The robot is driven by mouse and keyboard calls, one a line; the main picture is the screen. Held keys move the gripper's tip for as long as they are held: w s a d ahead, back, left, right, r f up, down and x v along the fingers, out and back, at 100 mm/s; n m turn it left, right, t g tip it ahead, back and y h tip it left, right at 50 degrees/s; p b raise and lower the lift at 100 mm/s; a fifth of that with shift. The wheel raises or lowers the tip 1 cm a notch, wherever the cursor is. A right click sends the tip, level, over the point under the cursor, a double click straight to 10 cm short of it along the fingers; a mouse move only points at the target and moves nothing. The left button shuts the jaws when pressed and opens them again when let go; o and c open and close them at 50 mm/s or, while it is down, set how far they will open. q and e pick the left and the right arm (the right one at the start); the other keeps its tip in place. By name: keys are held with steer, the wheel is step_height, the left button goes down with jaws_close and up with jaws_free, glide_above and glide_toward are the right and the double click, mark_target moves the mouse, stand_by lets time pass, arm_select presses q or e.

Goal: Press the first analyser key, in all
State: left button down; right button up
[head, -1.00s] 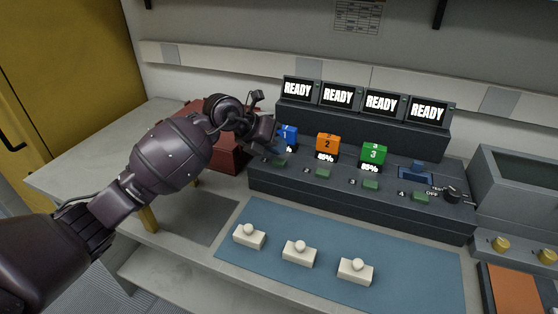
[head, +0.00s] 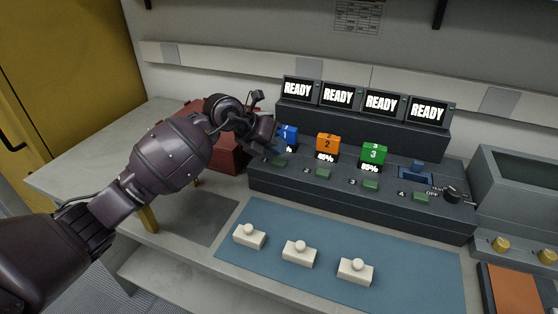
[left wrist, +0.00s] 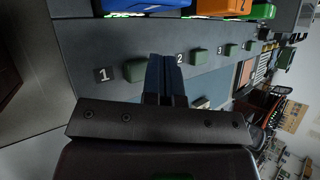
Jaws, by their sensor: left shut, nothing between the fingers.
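The analyser (head: 350,192) is a dark console with a row of green keys beside number labels. The first key (head: 280,162) is at the left end, and it shows in the left wrist view (left wrist: 134,70) beside the label 1. My left gripper (head: 274,150) is just above and behind this key. In the left wrist view its shut, empty fingers (left wrist: 165,72) lie beside the first key, between it and the second key (left wrist: 199,56). I cannot tell whether they touch anything. My right gripper is out of view.
Blue (head: 288,134), orange (head: 328,143) and green (head: 374,153) numbered blocks stand behind the keys. Several screens (head: 338,95) read READY. A red case (head: 231,157) sits left of the console. Three white knobbed blocks (head: 299,254) stand on the blue mat (head: 400,253) in front.

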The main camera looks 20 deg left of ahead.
arm_select(q)
steer(key=shift+f, duration=0.1)
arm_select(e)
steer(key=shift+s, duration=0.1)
arm_select(q)
steer(key=shift+f, duration=0.35)
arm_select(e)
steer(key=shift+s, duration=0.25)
arm_select(q)
steer(key=shift+f, duration=0.25)
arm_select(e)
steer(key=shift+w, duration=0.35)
arm_select(q)
steer(key=shift+f, duration=0.2)
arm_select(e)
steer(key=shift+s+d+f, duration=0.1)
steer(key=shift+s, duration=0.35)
